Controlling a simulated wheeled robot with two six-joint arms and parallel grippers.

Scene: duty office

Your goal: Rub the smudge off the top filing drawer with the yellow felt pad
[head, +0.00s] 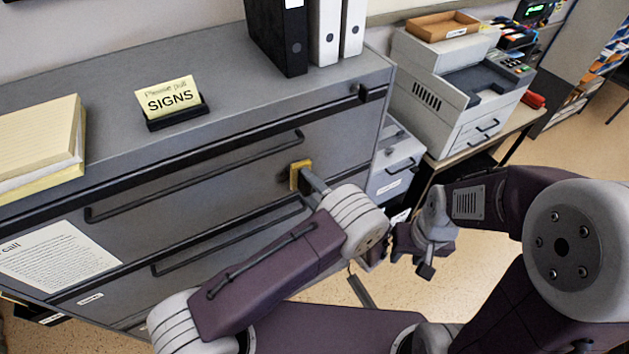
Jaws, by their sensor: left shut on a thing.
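The grey filing cabinet's top drawer (235,190) is closed and has a long dark bar handle (200,178). My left gripper (306,180) is shut on the yellow felt pad (296,174). The pad is upright, its face against or very close to the top drawer's front, near the right end of the handle; I cannot tell whether it touches. No smudge is clearly visible; the pad and gripper hide part of the drawer there. My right gripper (428,268) hangs empty-looking to the right of the cabinet, over the floor; its jaws are unclear.
On the cabinet top (240,100) stand a "SIGNS" holder (172,105), several binders (285,40) and a stack of paper (45,145). A printer (455,85) stands on a table to the right. A printed sheet (58,258) is on the cabinet front.

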